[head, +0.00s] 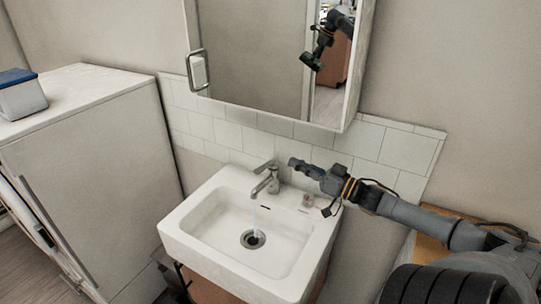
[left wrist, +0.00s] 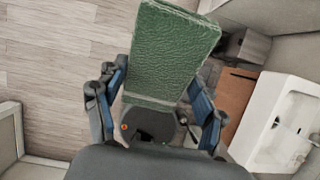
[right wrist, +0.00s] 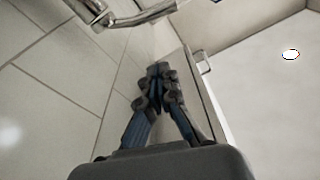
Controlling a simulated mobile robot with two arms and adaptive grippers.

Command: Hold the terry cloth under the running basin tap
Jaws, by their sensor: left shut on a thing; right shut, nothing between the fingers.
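The terry cloth (left wrist: 172,48) is green and textured, and stands out between the fingers of my left gripper (left wrist: 158,100), which is shut on it. In the left wrist view they are over the floor, to the left of the basin (left wrist: 275,125). In the head view the white basin (head: 180,232) is below the grey tap (head: 267,180), and a thin stream of water falls towards the drain. My right gripper (head: 293,163) is shut and empty, just right of the tap lever. The right wrist view shows its closed fingers (right wrist: 158,70) and the metal tap (right wrist: 130,14).
A mirror cabinet (head: 265,60) hangs above the basin; its mirror reflects an arm with a dark green thing. A white appliance (head: 95,150) stands left of the basin, with a blue-lidded box (head: 20,95) on top. The bowl is clear.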

